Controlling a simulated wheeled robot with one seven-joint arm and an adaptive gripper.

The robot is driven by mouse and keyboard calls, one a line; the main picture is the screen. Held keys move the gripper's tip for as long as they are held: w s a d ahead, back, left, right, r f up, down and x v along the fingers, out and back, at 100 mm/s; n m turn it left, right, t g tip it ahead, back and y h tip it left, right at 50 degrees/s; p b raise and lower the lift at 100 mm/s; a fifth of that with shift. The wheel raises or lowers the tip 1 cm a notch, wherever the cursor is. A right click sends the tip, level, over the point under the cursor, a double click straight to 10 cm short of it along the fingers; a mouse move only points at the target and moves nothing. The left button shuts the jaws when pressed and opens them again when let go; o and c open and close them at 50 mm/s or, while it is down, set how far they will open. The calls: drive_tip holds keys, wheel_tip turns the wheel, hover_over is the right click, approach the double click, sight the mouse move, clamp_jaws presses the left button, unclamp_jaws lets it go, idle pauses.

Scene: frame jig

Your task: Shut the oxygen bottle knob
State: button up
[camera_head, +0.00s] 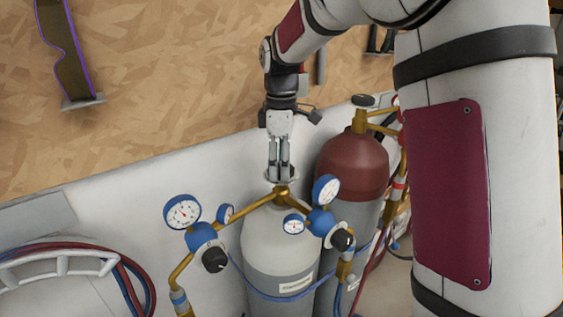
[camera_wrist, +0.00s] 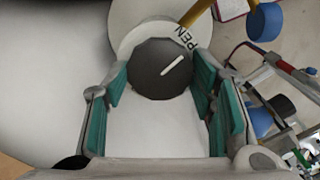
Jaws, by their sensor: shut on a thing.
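The pale grey bottle (camera_head: 278,245) stands upright, with a brass valve pipe (camera_head: 258,203) branching to both sides at its top. My gripper (camera_head: 279,176) points down at the top of this bottle. In the wrist view the dark round knob (camera_wrist: 160,68) has a white line on its face, slanting up to the right. The letters "PEN" (camera_wrist: 186,38) show beside it, the rest hidden. The teal-padded fingers of my gripper (camera_wrist: 161,78) are shut on the knob from both sides. In the head view the knob is mostly hidden by the fingers.
A dark red-topped bottle (camera_head: 352,165) with its own knob (camera_head: 363,100) stands close at right. Blue regulators with gauges (camera_head: 182,212) (camera_head: 326,190) flank the pale bottle. Red and blue hoses (camera_head: 128,280) lie at left. A white wall panel (camera_head: 120,195) stands behind.

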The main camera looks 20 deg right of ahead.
drive_tip(key=m, duration=0.4)
drive_tip(key=shift+m, duration=0.3)
drive_tip(key=m+p, duration=0.1)
drive_tip(key=m, duration=0.3)
drive_tip(key=shift+m, duration=0.3)
drive_tip(key=m, duration=0.4)
drive_tip(key=shift+m, duration=0.3)
drive_tip(key=m+p, duration=0.1)
drive_tip(key=m, duration=0.8)
drive_tip(key=shift+p, duration=0.35)
drive_tip(key=m, duration=0.4)
drive_tip(key=shift+m+p, duration=0.3)
drive_tip(key=shift+p, duration=0.1)
drive_tip(key=m+p, duration=0.1)
drive_tip(key=m, duration=0.3)
drive_tip(key=shift+m+p, duration=0.3)
drive_tip(key=shift+m, duration=2.1)
